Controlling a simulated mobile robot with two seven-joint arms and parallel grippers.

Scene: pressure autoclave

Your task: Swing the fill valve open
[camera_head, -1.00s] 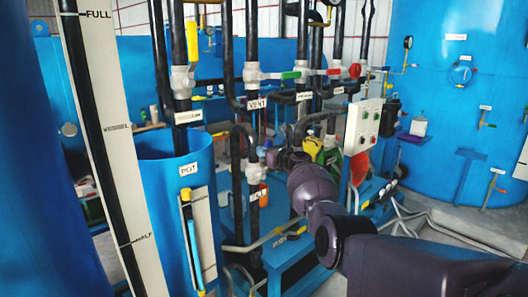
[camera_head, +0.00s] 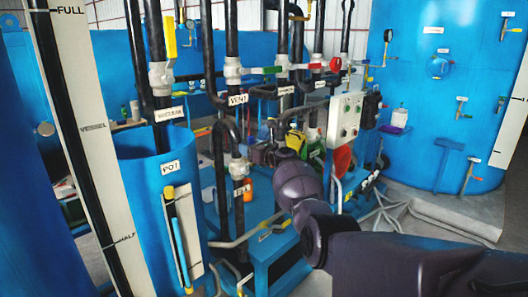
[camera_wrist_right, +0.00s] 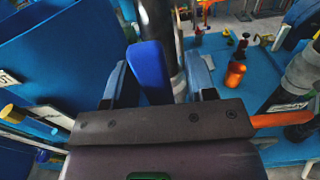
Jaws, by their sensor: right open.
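In the right wrist view a bright blue lever handle (camera_wrist_right: 150,72) stands between the two fingers of my right gripper (camera_wrist_right: 158,68), with gaps beside it. It appears to be the fill valve's handle, though no fill label is readable. The fingers are apart on either side of it, and a dark vertical pipe (camera_wrist_right: 158,25) is behind. In the head view my right arm comes in from the right and its gripper is largely hidden among the pipes. A pale valve body (camera_head: 238,168) sits on the vertical pipe there. My left gripper is out of view.
The blue pot (camera_head: 150,200) and the vent pipes stand close on the left. An orange lever (camera_wrist_right: 280,118) is right of my gripper, and an orange bottle (camera_wrist_right: 236,72) stands beyond on a blue platform. A control box (camera_head: 346,117) is behind my arm.

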